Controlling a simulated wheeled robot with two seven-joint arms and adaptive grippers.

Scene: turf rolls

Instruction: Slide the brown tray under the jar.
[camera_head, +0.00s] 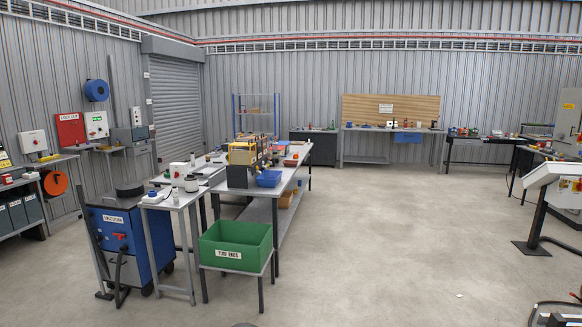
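I cannot make out a brown tray for certain. A small brown box-like thing (287,199) sits on the lower shelf of the long grey workbench; it is too small to identify. A small pale jar-like container with a dark top (192,184) stands on the small grey table at the left; I cannot tell whether it is the jar.
A green bin labelled "TURF ENDS" (237,246) sits on a low stand in front of the workbench (290,172). A blue wheeled unit (128,240) stands left of it. A slanted console (553,174) is at right. The floor (400,235) between is mostly clear.

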